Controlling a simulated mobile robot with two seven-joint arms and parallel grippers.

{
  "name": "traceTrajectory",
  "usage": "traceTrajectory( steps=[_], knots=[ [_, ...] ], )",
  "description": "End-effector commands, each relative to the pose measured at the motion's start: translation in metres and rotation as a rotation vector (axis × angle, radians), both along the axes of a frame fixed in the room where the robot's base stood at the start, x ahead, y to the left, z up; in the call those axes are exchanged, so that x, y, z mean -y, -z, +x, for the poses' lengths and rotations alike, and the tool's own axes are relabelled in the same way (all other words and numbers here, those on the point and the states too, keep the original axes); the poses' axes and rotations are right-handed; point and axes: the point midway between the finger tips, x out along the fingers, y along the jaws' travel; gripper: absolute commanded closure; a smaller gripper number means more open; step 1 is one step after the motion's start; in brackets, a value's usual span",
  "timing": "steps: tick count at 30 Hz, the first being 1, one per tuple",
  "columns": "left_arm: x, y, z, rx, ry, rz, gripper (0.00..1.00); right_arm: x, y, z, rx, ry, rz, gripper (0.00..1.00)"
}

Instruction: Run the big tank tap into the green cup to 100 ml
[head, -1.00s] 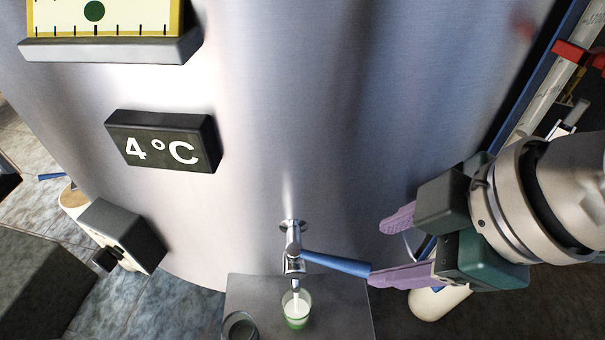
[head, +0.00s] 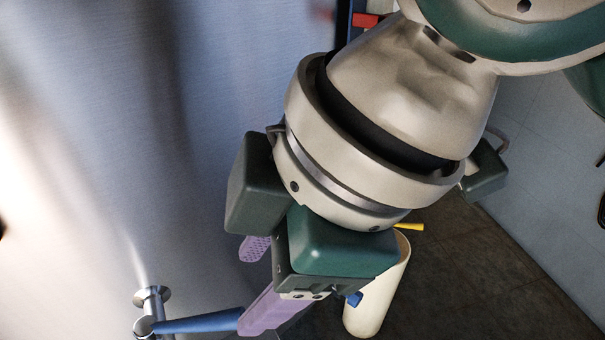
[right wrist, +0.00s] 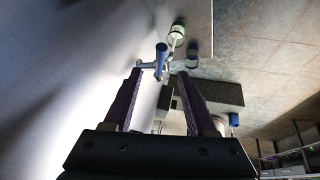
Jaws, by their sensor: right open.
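The metal tank tap (head: 152,298) juts from the steel tank at the lower left of the head view. Its blue handle (head: 195,324) points right. My right gripper (head: 245,288) is open, with purple fingers; its lower fingertip is at the handle's free end, and I cannot tell if they touch. In the right wrist view the blue handle (right wrist: 161,52) shows end-on between the open fingertips. The green cup (right wrist: 177,31) shows pale beyond the tap there; its level cannot be read. The cup is outside the head view. My left gripper is not in view.
The steel tank wall (head: 80,130) fills the left. A cream cylinder (head: 378,298) stands on the dark floor below my right wrist. A second clear vessel (right wrist: 191,62) shows near the cup in the wrist view. Shelving (right wrist: 290,160) is at its lower right.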

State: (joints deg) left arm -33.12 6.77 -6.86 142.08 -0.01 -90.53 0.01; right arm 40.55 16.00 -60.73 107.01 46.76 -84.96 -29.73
Motion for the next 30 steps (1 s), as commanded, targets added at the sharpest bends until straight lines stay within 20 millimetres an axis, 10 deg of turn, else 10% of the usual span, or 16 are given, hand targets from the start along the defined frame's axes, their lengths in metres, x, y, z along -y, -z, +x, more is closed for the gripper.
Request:
traceTrajectory(
  steps=[18, 30],
  knots=[
    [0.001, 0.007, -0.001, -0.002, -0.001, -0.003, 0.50, -0.038, 0.081, 0.009, -0.002, -0.010, -0.004, 0.43],
    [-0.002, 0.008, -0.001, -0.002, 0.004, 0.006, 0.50, -0.041, 0.089, 0.011, 0.000, -0.009, -0.004, 0.43]
  ],
)
